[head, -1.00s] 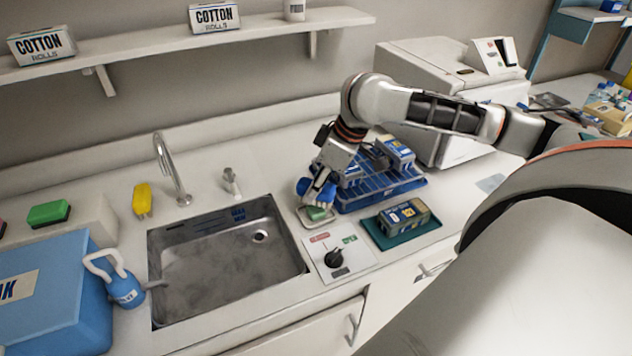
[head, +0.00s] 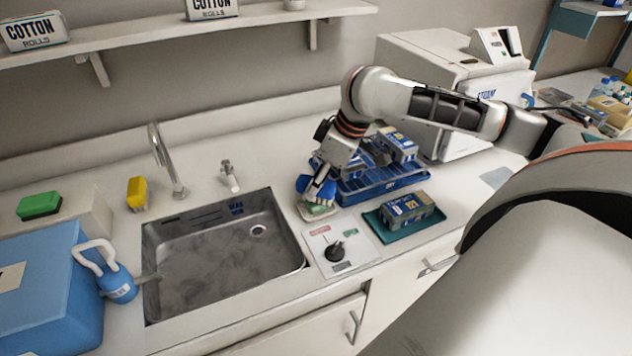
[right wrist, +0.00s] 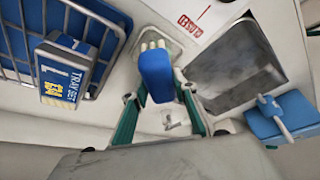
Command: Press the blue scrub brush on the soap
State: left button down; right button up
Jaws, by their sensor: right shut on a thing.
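My right gripper (head: 322,182) is shut on the blue scrub brush (head: 313,190), just right of the sink. The brush also shows in the right wrist view (right wrist: 157,77) between the two fingers (right wrist: 162,110), its pale bristles pointing at a light soap dish. The green soap (head: 319,210) sits in that small dish (head: 306,213), under the brush and mostly hidden by it. The brush head is at or very close to the soap; I cannot tell whether they touch. My left gripper is not in view.
The sink (head: 165,300) lies left of the dish. A blue wire rack (head: 385,188) stands close on the right, with packs in it. A panel with a black knob (head: 335,252) and a teal tray (head: 388,236) are in front.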

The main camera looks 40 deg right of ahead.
aim_at(307, 178)
jog(key=shift+f, duration=0.55)
dwell(0.4)
jog(key=shift+p, duration=0.5)
dwell(2.0)
jog(key=shift+s+f+p, duration=0.1)
jog(key=shift+f+p, duration=0.1)
jog(key=shift+p, duration=0.15)
dwell(1.5)
notch_tip(307, 178, up, 3)
jog(key=p, duration=0.4)
jog(key=shift+f, duration=0.1)
jog(key=shift+r, duration=2.25)
